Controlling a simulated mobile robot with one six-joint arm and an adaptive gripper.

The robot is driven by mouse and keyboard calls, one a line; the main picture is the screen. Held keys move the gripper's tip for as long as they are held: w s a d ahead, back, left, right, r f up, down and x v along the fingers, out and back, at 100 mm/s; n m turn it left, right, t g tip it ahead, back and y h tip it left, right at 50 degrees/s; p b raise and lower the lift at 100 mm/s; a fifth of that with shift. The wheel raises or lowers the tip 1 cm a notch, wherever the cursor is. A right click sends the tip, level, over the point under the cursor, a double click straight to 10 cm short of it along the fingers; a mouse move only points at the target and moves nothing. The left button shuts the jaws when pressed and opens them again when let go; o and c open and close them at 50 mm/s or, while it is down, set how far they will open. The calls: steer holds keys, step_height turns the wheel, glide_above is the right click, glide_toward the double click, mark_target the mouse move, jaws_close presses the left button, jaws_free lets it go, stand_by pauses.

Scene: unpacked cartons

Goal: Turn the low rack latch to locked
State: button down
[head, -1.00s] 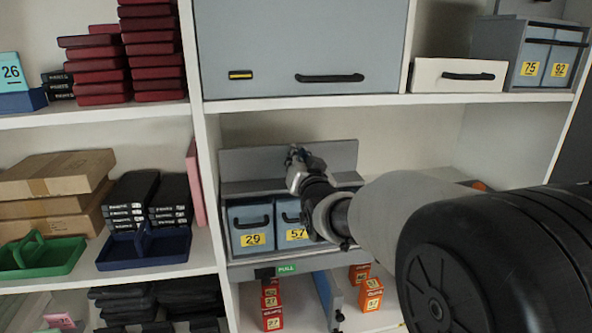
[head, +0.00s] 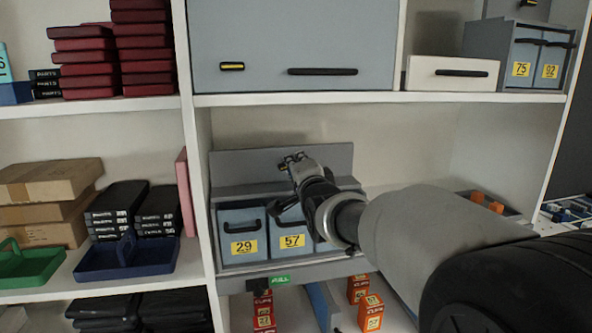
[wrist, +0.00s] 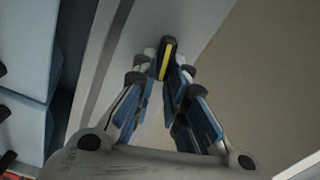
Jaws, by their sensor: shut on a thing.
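The low rack (head: 230,166) is a grey unit on the middle shelf with blue-grey drawers numbered 29 and 57. Its latch (wrist: 167,58), a black handle with a yellow stripe, shows in the wrist view against a grey panel. The stripe runs nearly upright in that picture. My gripper (wrist: 166,70) is shut on the latch, with its blue-padded fingers on either side. In the head view my gripper (head: 294,160) is at the rack's upper grey panel. The latch is hidden there behind the gripper, so its setting cannot be told.
A closed grey cabinet (head: 285,45) with its own yellow-striped latch (head: 232,67) is above. A white divider (head: 196,190) stands left of the rack. Orange boxes (head: 371,312) stand below. A grey tray (head: 464,198) with orange items lies to the right.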

steer(key=shift+f+m+b, duration=0.25)
steer(key=shift+m+b, duration=0.15)
steer(key=shift+m, duration=1.1)
steer(key=c, duration=1.6)
jaws_free()
steer(key=v, duration=1.2)
